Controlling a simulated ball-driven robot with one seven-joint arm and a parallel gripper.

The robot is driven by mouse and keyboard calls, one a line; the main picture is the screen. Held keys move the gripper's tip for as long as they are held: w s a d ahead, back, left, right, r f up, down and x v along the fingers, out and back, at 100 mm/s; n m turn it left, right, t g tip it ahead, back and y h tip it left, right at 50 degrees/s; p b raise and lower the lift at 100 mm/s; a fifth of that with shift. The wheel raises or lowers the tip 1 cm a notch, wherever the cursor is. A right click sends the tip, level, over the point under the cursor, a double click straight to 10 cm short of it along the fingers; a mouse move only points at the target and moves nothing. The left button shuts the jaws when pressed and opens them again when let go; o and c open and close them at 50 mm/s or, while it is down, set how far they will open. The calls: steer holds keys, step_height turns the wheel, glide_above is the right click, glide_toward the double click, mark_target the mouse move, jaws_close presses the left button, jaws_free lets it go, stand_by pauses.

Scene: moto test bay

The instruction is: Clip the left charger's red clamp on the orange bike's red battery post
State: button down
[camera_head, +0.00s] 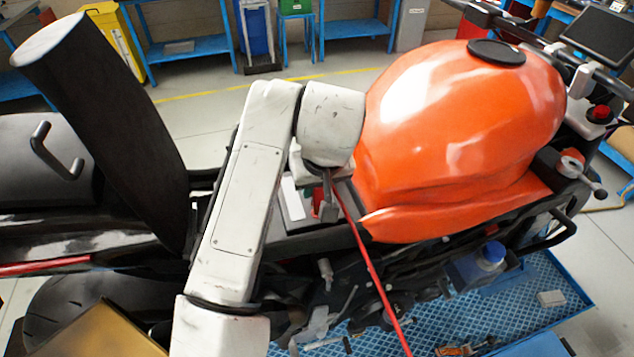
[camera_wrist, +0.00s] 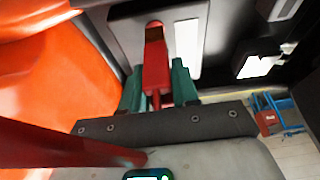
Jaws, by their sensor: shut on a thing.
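The red clamp (camera_wrist: 156,72) is between the green-tipped fingers of my gripper (camera_wrist: 157,92), which are shut on it. In the wrist view its nose points away, over the top of the battery (camera_wrist: 213,15) beside a white label. In the head view my gripper (camera_head: 328,203) is down in the seat opening behind the orange tank (camera_head: 450,130), with a bit of red clamp (camera_head: 317,202) beside it. The red cable (camera_head: 372,265) runs from there to the lower right. I cannot make out the red post; whether the clamp touches it is unclear. I cannot identify the charger.
The raised black seat (camera_head: 105,120) stands left of my arm. The tank's lower edge is close right of the gripper; in the wrist view the orange bodywork (camera_wrist: 50,85) fills the left side. Blue benches (camera_head: 355,25) are in the background. A blue mat (camera_head: 430,320) lies below the bike.

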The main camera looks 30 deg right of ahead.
steer(key=shift+f+b, duration=0.3)
steer(key=shift+f, duration=0.25)
steer(key=c, duration=0.8)
jaws_free()
steer(key=shift+o, duration=0.2)
steer(key=v, duration=1.1)
steer(key=shift+b, duration=0.4)
steer(key=shift+f, duration=0.1)
